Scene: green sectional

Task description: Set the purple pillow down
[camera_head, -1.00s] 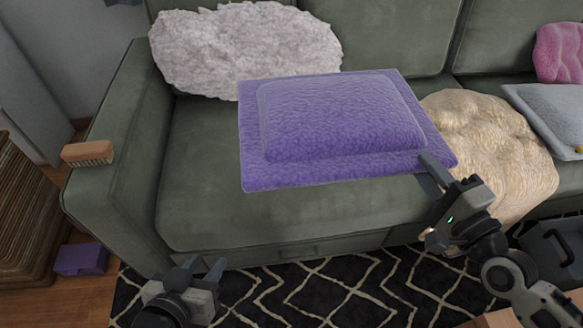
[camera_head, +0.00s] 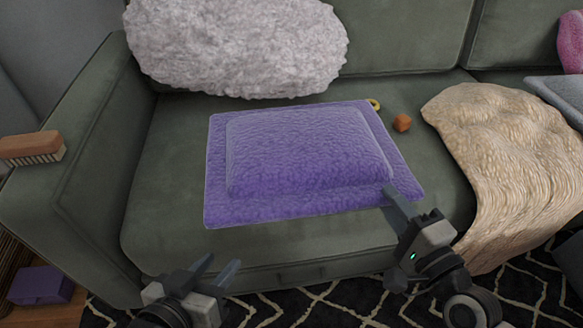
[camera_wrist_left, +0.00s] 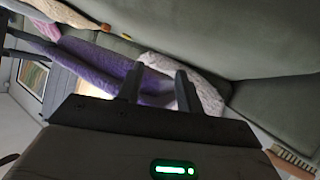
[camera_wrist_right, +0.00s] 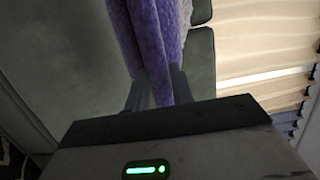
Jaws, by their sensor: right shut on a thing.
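The purple pillow (camera_head: 310,150) is a flat rectangle with a raised middle, over the seat of the green sofa (camera_head: 165,190) in the head view. My right gripper (camera_head: 393,197) is shut on its front right edge. The right wrist view shows the pillow (camera_wrist_right: 150,40) edge between the fingers (camera_wrist_right: 153,90). Whether the pillow touches the seat cannot be told for sure. My left gripper (camera_head: 208,270) is open and empty, in front of the sofa and apart from the pillow. The left wrist view shows its fingers (camera_wrist_left: 157,85) spread.
A white fluffy pillow (camera_head: 240,45) leans on the backrest. A beige blanket (camera_head: 505,160) drapes over the seat at the right. A small orange cube (camera_head: 402,123) and a yellow ring (camera_head: 374,104) lie behind the purple pillow. A brush (camera_head: 32,149) sits on the left armrest.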

